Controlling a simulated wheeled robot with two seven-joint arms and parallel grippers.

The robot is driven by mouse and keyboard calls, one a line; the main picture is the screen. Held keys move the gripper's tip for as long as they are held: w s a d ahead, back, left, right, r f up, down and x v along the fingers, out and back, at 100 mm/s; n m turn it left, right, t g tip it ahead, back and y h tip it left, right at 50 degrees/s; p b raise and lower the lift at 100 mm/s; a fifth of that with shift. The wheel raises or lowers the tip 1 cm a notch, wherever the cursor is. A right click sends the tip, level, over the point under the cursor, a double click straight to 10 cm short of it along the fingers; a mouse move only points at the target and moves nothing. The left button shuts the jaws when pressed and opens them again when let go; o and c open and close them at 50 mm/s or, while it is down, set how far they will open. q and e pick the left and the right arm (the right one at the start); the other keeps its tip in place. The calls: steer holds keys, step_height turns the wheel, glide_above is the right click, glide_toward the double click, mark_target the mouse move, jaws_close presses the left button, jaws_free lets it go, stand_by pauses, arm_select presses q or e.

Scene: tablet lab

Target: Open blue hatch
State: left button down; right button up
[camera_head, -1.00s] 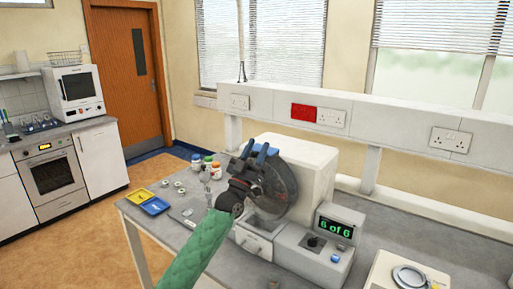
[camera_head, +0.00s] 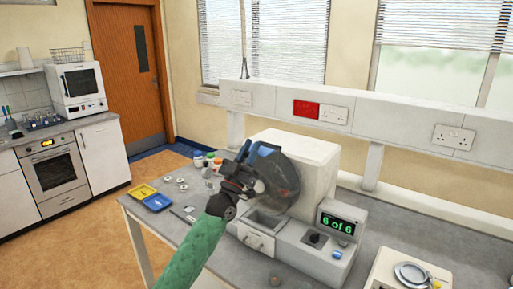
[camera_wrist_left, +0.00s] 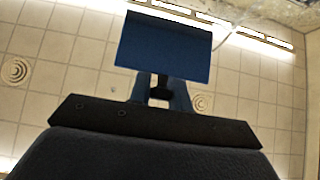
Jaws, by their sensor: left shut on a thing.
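The blue hatch (camera_head: 266,148) is a small flat panel at the top of the round, clear drum (camera_head: 278,185) on the front of the white machine. It also shows as a blue plate (camera_wrist_left: 165,45) in the left wrist view, in front of the fingers. My left gripper (camera_head: 246,157) is at the hatch's left edge. In the left wrist view its two blue-grey fingers (camera_wrist_left: 160,90) are shut on a small dark piece under the plate, seemingly the hatch's handle. The exact contact is partly hidden. My right gripper is not in view.
The machine's white housing (camera_head: 305,165) stands behind the drum. A display reading "6 of 6" (camera_head: 338,224) is to its right. An open drawer (camera_head: 262,229) is below. Yellow (camera_head: 144,192) and blue (camera_head: 157,203) trays, bottles and small dishes lie to the left.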

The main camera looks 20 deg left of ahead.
arm_select(q)
steer(key=shift+s+a, duration=0.1)
steer(key=shift+s, duration=0.25)
steer(key=c, duration=1.3)
jaws_free()
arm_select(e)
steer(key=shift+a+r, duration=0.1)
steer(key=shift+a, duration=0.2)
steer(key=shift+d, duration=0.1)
arm_select(q)
steer(key=shift+f, duration=0.1)
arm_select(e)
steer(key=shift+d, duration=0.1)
arm_select(q)
steer(key=shift+s+a+f, duration=0.1)
steer(key=shift+s+f, duration=0.05)
steer(key=b+v, duration=0.3)
steer(key=v, duration=0.3)
steer(key=shift+f, duration=0.15)
steer(key=shift+s+a+f+b, duration=0.2)
steer(key=shift+s+f+b, duration=0.1)
steer(key=shift+s+b, duration=0.15)
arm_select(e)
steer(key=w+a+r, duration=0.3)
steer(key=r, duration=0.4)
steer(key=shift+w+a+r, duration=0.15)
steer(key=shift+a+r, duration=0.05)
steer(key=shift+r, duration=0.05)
